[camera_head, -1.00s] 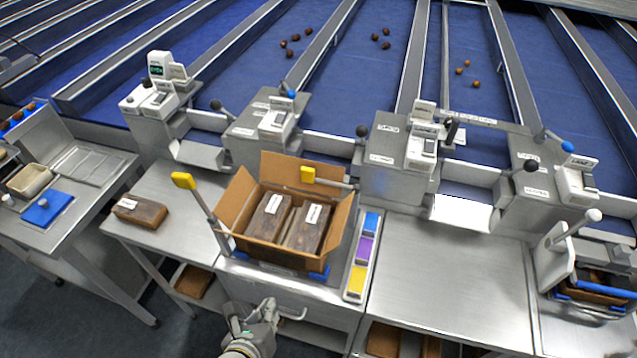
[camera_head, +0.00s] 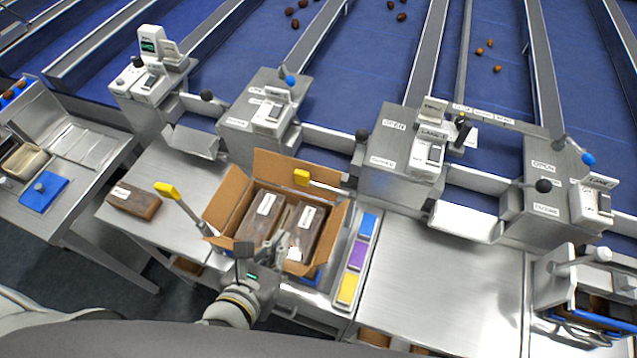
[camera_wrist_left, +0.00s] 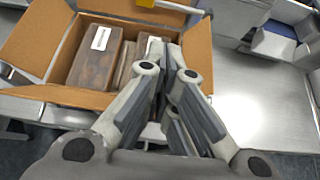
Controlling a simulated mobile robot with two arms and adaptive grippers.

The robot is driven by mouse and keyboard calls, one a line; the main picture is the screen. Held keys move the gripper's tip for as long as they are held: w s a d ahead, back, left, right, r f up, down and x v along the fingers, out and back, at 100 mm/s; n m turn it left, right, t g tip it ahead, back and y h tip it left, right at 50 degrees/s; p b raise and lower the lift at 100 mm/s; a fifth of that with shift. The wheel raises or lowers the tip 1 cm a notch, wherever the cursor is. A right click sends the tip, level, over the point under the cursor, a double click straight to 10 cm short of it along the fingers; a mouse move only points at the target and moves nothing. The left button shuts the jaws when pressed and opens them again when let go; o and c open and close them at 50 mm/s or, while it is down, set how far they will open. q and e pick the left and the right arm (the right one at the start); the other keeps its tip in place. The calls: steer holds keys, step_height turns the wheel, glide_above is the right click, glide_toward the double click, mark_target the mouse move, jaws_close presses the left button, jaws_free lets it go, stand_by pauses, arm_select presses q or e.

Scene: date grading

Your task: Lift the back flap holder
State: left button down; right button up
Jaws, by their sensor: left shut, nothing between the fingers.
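An open cardboard box (camera_head: 228,197) holds dark packs with white labels. Its back flap (camera_head: 283,166) stands up. The back flap holder, an arm with a yellow tip (camera_head: 302,177), is at the back flap; its yellow tip also shows at the top of the left wrist view (camera_wrist_left: 147,3). A second yellow-tipped holder (camera_head: 167,189) stands at the box's left side. My left gripper (camera_head: 262,248) is shut and empty at the front of the box, apart from the back holder, and hides part of the front edge. Its fingers also show in the left wrist view (camera_wrist_left: 168,48).
A strip of blue, purple and yellow blocks (camera_head: 357,254) lies right of the box. A dark pack (camera_head: 133,201) lies on the left table. Metal stations with levers (camera_head: 400,160) stand behind. The steel table at right (camera_head: 440,285) is clear.

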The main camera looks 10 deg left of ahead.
arm_select(q)
steer(key=shift+w, duration=0.1)
steer(key=shift+s+r, duration=0.1)
steer(key=shift+s, duration=0.2)
steer(key=shift+w+f, duration=0.2)
steer(key=b, duration=0.4)
glide_toward(316, 194)
steer(key=b+x, duration=0.2)
steer(key=b, duration=0.1)
steer(key=b+x, duration=0.2)
steer(key=b, duration=0.2)
steer(key=shift+w+f, duration=0.15)
steer(key=shift+f, duration=0.25)
steer(key=shift+b+x, duration=0.8)
steer(key=shift+x, duration=0.05)
steer(key=shift+w+d+r, duration=0.1)
steer(key=shift+w, duration=0.05)
arm_select(e)
step_height(316, 194, down, 13)
steer(key=s, duration=0.2)
steer(key=shift+a+r, duration=0.15)
steer(key=shift+a, duration=0.1)
